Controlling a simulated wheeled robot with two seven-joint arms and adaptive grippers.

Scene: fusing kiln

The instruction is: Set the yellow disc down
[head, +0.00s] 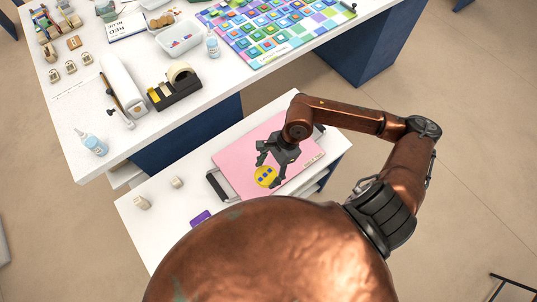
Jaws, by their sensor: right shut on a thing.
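The yellow disc (264,178), with small blue squares on it, is at the fingertips of my right gripper (268,172). The gripper is shut on the disc, over the pink sheet (238,160) on the low white table. I cannot tell whether the disc touches the sheet. The pink sheet lies on a dark-handled tray or board (216,187). My left gripper does not show.
Two small pale pots (142,202) and a purple item (200,217) are on the low table (165,222). The higher white table (75,115) behind holds a tape dispenser (174,87), bottles and a colourful tile panel (270,32).

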